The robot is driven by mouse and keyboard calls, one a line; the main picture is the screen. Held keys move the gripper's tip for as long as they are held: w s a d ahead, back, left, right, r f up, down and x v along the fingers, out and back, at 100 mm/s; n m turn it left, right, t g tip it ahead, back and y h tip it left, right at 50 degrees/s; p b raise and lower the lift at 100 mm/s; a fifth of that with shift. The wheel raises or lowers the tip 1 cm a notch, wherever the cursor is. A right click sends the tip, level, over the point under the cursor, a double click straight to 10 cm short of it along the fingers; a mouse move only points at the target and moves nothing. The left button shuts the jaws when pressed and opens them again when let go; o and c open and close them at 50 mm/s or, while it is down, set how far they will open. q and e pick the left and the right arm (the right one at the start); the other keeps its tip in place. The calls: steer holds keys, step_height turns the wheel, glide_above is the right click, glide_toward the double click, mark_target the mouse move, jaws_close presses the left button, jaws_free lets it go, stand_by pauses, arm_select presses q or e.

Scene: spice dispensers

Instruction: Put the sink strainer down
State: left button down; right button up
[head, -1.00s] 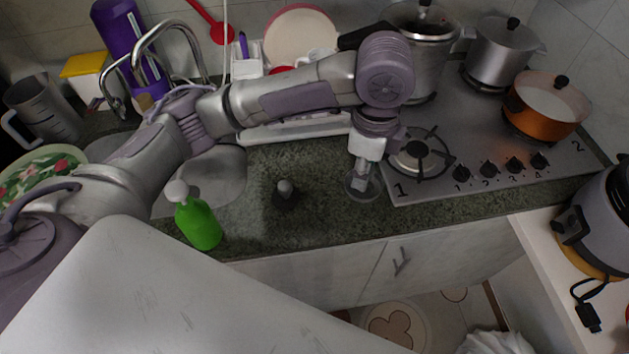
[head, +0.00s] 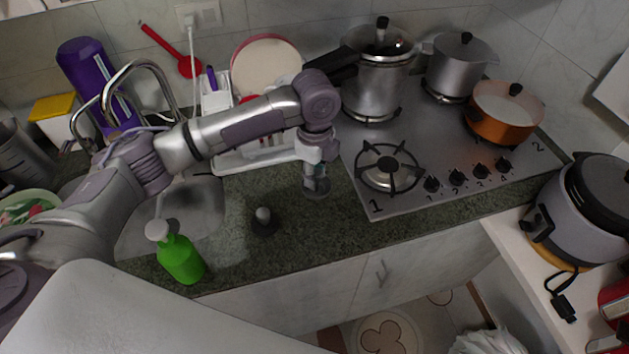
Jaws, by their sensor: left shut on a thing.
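My left gripper (head: 315,172) is over the dark green counter, left of the stove. It points down and is shut on the sink strainer (head: 317,192), a small grey metal piece just below the fingers. The gripper partly hides the strainer, and I cannot tell whether it touches the counter. My right gripper is not in view.
A small dark stopper-like object with a grey knob (head: 264,215) stands left of the gripper. A green bottle (head: 181,258) is near the sink (head: 205,205). The dish rack (head: 245,160) is behind; the stove (head: 350,165) is right. Bare counter lies in front.

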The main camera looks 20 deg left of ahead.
arm_select(q)
step_height(320, 180, down, 3)
steer(key=shift+f+p, duration=0.2)
steer(key=shift+p, duration=0.3)
steer(key=shift+f, duration=0.2)
steer(key=shift+f, duration=0.15)
steer(key=c, duration=0.9)
jaws_free()
steer(key=shift+c, duration=0.2)
step_height(320, 180, up, 12)
steer(key=b, duration=0.2)
steer(key=shift+r+b, duration=0.2)
steer(key=shift+b, duration=0.2)
